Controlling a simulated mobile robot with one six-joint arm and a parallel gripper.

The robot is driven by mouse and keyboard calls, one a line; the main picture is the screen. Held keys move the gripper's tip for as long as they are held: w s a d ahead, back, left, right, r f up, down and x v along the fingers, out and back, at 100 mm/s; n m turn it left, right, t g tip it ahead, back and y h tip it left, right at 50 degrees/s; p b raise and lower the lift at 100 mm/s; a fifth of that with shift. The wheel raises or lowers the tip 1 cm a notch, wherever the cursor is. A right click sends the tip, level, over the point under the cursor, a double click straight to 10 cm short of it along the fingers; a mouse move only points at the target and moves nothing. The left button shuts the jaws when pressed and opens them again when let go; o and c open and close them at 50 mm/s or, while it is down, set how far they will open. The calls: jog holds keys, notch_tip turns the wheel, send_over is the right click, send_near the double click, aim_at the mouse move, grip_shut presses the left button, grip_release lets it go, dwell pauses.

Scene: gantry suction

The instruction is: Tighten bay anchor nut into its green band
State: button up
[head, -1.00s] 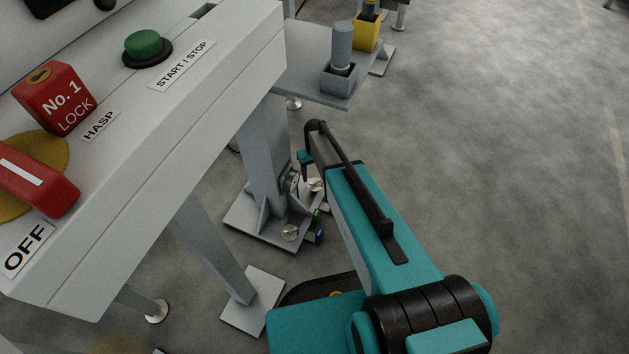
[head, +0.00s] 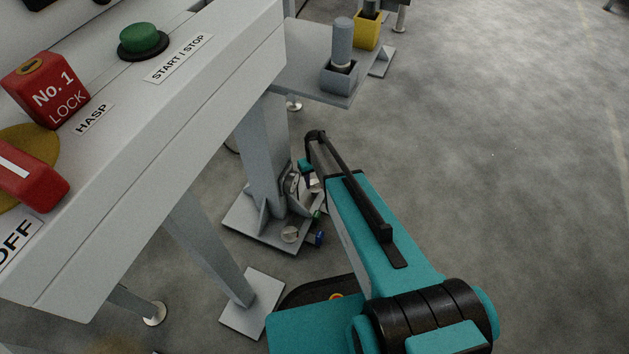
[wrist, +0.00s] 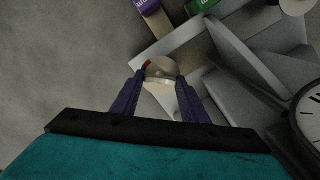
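In the wrist view, my gripper (wrist: 161,78) shows two purple fingers spread apart. A pale, rounded metal piece (wrist: 161,69), which looks like the anchor nut, sits between the fingertips, with a small red mark at its left. Whether the fingers touch it or stand just clear of it, I cannot tell. A green tag (wrist: 201,5) with a white letter lies beyond, to the upper right. I cannot make out a green band on the nut. In the head view my arm reaches to the foot of the grey column (head: 265,160), and the fingertips cannot be made out.
The column's base plate (head: 262,222) has gusset ribs and a round metal piece (head: 290,235). A blue tag (head: 320,238) sits at its edge. A dial gauge (wrist: 309,115) is close at the gripper's right. The control console (head: 130,170) overhangs at left; open floor (head: 480,160) lies right.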

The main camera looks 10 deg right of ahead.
jog(key=shift+c, duration=0.8)
jog(key=shift+r+m+p, duration=0.1)
jog(key=shift+m+p, duration=0.2)
jog(key=shift+p, duration=0.15)
jog(key=shift+m+p, duration=0.6)
jog(key=shift+m, duration=0.2)
jog(key=o, duration=1.1)
jog(key=shift+c, duration=0.2)
